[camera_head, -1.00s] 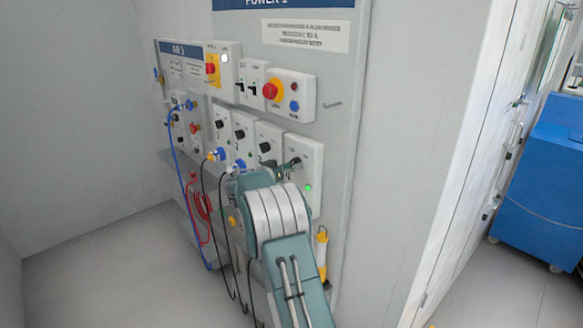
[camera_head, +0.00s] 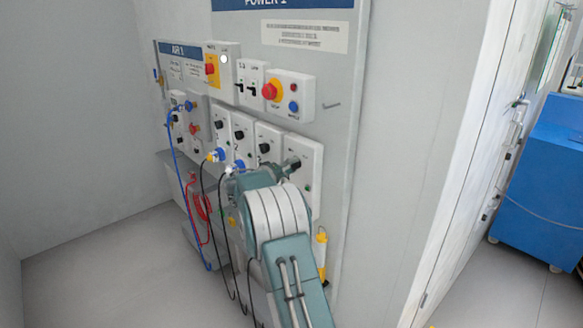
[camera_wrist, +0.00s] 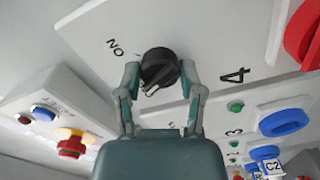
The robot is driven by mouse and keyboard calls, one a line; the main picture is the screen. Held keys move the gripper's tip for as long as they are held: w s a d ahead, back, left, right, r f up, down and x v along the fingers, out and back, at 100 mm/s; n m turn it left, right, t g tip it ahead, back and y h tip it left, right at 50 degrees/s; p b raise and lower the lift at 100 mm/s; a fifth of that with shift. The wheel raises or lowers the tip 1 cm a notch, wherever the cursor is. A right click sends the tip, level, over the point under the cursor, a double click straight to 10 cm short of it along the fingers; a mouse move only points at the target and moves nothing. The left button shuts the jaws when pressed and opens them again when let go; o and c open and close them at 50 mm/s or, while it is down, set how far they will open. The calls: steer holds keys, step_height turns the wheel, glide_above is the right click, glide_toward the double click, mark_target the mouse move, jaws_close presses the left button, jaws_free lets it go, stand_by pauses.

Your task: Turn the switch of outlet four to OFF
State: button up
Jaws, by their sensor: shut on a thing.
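The outlet four switch (camera_wrist: 158,66) is a round black knob with a pale pointer line, on a light grey box marked 4 (camera_wrist: 236,75). In the head view the outlet four box (camera_head: 312,160) is the rightmost of the row. My gripper (camera_head: 284,172) reaches it from below left and hides part of its front. Its small indicator (camera_head: 308,188) looks dark green, not brightly lit.
Other outlet boxes with black knobs (camera_head: 264,148) stand to the left. Blue plugs (camera_head: 239,165) and hanging cables (camera_head: 204,205) are close to my arm. A red emergency button (camera_head: 271,91) is above. A yellow-tipped tool (camera_head: 321,245) hangs below.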

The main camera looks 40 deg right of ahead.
steer(key=shift+w+a+n, duration=0.1)
steer(key=shift+w+n, duration=0.05)
steer(key=shift+n, duration=1.85)
steer(key=shift+f, duration=0.1)
steer(key=o, duration=1.2)
steer(key=a, duration=0.8)
steer(key=s+a, duration=0.1)
steer(key=a, duration=0.3)
